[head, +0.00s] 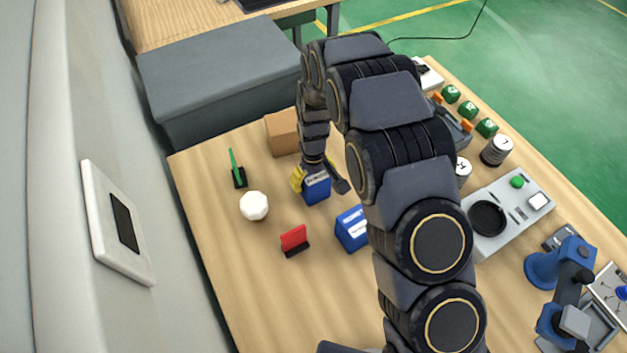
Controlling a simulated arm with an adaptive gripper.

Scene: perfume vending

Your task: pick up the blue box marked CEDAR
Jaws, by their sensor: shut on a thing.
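Two blue boxes with white labels are in the head view, and their print is too small to read, so I cannot tell which is marked CEDAR. My gripper (321,181) is shut on the farther blue box (317,191), with a yellow finger part at its left and a dark finger at its right. I cannot tell whether this box touches the table. The other blue box (352,229) stands nearer, just left of my arm, which hides its right side.
On the wooden table (235,302) stand a brown box (281,133), a white faceted object (254,206), a red piece (294,239) and a green stick on a dark base (237,171). A grey device (507,212) and a blue small arm (558,268) are at right. The front left is clear.

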